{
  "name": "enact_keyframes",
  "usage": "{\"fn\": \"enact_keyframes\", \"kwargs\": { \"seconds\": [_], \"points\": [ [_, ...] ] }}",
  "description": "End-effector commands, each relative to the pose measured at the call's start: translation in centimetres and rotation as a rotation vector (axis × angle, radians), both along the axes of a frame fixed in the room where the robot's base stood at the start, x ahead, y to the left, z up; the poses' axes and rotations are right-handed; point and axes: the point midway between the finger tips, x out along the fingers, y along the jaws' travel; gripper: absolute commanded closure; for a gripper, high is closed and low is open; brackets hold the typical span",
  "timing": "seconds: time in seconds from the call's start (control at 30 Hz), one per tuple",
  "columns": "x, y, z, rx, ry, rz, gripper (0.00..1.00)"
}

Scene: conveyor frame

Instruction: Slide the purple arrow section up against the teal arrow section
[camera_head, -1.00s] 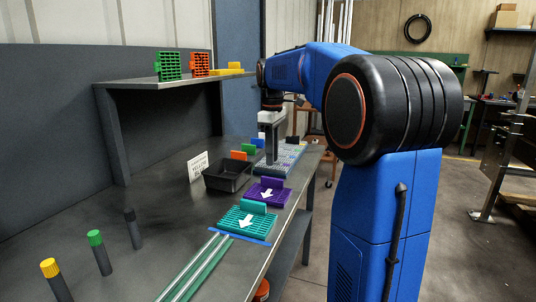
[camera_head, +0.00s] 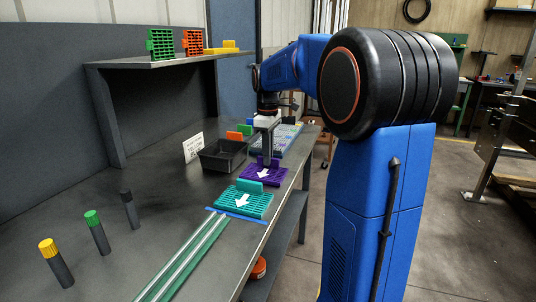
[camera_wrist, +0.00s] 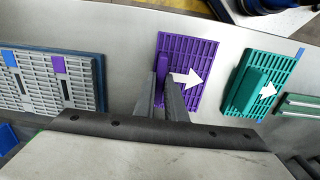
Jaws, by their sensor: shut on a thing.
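The purple arrow section (camera_head: 275,181) is a flat slotted plate with a white arrow and an upright fin. It lies on the bench and also shows in the wrist view (camera_wrist: 202,56). My gripper (camera_head: 266,157) is over it, shut on its fin; in the wrist view the fingers (camera_wrist: 160,92) stand on either side of the fin. The teal arrow section (camera_head: 256,209) has a similar fin and arrow. In the wrist view it lies right of the purple section (camera_wrist: 277,73), with a narrow strip of bare metal between them. Both arrows point the same way.
A blue strip (camera_head: 238,215) lies at the teal section's far edge from the purple one, before green rails (camera_head: 190,255). A black bin (camera_head: 222,156) stands beside the purple section. A grey slotted plate (camera_wrist: 45,85) lies behind. Capped posts (camera_head: 96,232) stand at left.

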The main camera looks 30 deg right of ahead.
Motion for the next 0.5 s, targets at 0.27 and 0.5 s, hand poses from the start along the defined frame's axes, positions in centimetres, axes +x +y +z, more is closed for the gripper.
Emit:
{"fn": "enact_keyframes", "kwargs": {
  "seconds": [0.27, 0.5],
  "points": [
    [-0.7, 0.9, 0.1, 0.000, -0.001, 0.001, 1.00],
    [-1.5, 2.0, 0.1, 0.000, -0.001, 0.001, 1.00]
  ]
}}
